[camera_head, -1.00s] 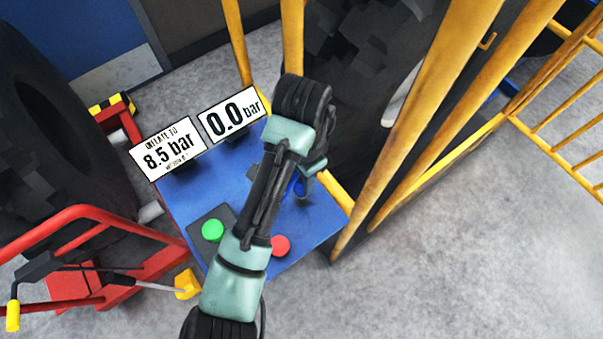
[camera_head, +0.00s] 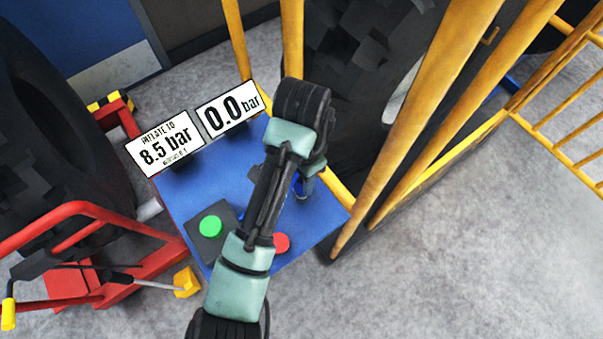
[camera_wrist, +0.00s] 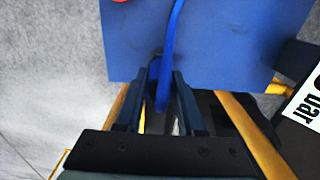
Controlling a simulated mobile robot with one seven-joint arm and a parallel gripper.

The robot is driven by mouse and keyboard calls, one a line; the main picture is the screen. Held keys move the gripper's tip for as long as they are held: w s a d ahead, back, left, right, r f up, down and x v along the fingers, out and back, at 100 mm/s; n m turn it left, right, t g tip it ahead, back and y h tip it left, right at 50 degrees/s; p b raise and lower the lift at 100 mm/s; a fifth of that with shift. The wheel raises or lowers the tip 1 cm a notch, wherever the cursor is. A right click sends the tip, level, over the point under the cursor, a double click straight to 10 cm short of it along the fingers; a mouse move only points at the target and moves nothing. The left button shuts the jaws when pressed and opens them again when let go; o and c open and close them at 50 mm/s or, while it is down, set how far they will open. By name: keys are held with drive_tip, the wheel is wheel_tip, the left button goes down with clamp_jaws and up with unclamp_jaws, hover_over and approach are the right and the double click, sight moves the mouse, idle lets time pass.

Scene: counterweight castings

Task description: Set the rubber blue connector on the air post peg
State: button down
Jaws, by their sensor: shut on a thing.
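My gripper (camera_wrist: 156,95) is shut on the blue connector (camera_wrist: 154,68) in the wrist view, which sits between its two dark fingers. A blue hose (camera_wrist: 169,40) runs from it across the blue top of the air post (camera_wrist: 220,45). In the head view, my arm reaches over the air post top (camera_head: 215,175), and a bit of blue (camera_head: 303,186) shows beside my wrist. My arm hides much of the gripper there. I cannot make out the peg in either view.
The air post carries a green button (camera_head: 210,226), a red button (camera_head: 281,243), and signs reading 8.5 bar (camera_head: 165,145) and 0.0 bar (camera_head: 229,113). Yellow cage bars (camera_head: 415,130) stand close on the right, around a large tyre (camera_head: 365,60). A red trolley (camera_head: 110,270) is at left.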

drive_tip(key=shift+f+b, duration=0.3)
drive_tip(key=shift+f, duration=0.3)
drive_tip(key=shift+c, duration=2.2)
unclamp_jaws()
wheel_tip(320, 180, up, 13)
drive_tip(key=p, duration=0.6)
drive_tip(key=shift+f, duration=0.1)
